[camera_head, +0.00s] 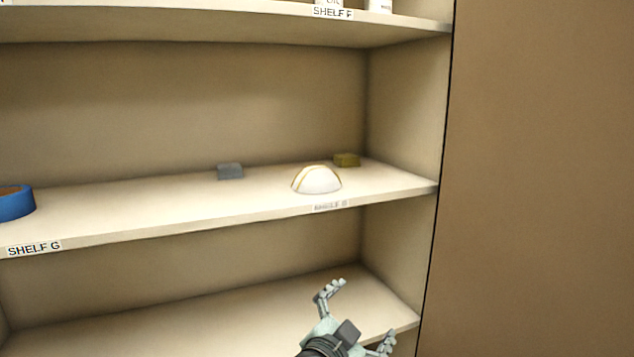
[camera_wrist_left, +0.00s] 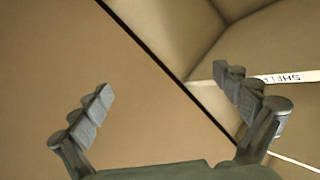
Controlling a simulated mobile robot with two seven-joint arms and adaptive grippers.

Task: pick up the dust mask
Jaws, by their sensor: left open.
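The dust mask (camera_head: 317,180) is a white dome with a yellowish strap over it. It sits near the front edge of the middle shelf (camera_head: 130,219) in the head view, toward the right end. My left gripper (camera_head: 366,312) is open and empty, below and slightly right of the mask, in front of the lower shelf. In the left wrist view its two fingers (camera_wrist_left: 170,92) are spread apart with nothing between them. The mask does not show in that view. My right gripper is not in view.
A grey block (camera_head: 230,171) and a yellow-brown block (camera_head: 346,160) lie behind the mask. A blue tape roll (camera_head: 14,202) is at the far left. The upper shelf (camera_head: 200,25) overhangs. The cabinet's side wall (camera_head: 405,115) stands right of the mask.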

